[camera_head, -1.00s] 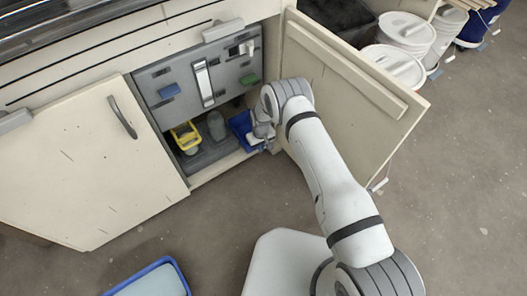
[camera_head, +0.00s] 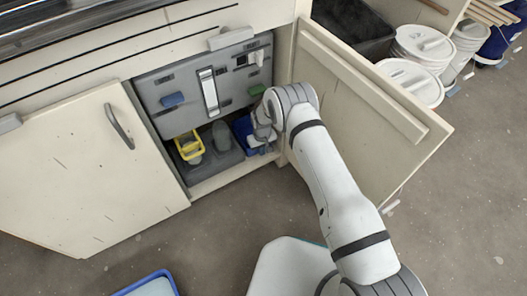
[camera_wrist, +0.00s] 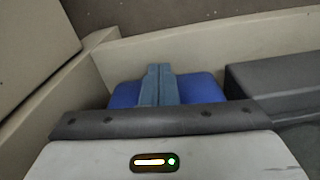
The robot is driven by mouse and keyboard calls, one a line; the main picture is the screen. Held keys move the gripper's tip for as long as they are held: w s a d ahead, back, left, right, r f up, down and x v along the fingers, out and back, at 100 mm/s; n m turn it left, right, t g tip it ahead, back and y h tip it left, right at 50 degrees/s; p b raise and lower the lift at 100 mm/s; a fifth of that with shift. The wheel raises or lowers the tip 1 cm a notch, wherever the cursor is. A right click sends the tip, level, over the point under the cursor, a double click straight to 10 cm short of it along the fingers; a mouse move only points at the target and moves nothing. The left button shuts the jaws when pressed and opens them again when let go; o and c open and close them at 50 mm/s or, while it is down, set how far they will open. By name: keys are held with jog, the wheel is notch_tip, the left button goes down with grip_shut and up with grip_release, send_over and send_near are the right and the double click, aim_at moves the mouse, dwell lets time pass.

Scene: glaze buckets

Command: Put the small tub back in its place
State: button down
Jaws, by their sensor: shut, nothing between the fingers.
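A small blue tub (camera_head: 243,129) stands on the cabinet floor at the right, partly hidden by my arm; something whitish shows at its front. In the wrist view a blue surface (camera_wrist: 205,87), likely this tub, lies just beyond my fingers. My gripper (camera_head: 264,143) is at the tub's right front side. In the wrist view its two blue-grey fingers (camera_wrist: 158,82) are shut together with nothing between them. I cannot tell whether they touch the tub. A yellow tub (camera_head: 189,146) stands at the left in the cabinet.
A grey bottle-like item (camera_head: 221,134) stands between the tubs. A grey panel (camera_head: 187,92) hangs above. The open right door (camera_head: 365,95) stands close beside my arm. A blue-rimmed tub (camera_head: 150,286) lies on the floor. White buckets (camera_head: 420,48) stand at the right.

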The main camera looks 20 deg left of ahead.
jog(key=shift+s+d+p, duration=0.2)
jog(key=shift+d+p, duration=0.05)
jog(key=shift+p, duration=0.1)
notch_tip(320, 180, up, 10)
jog(key=s+d+p, duration=0.2)
jog(key=p, duration=0.3)
jog(key=shift+s, duration=0.25)
jog(key=shift+d, duration=0.1)
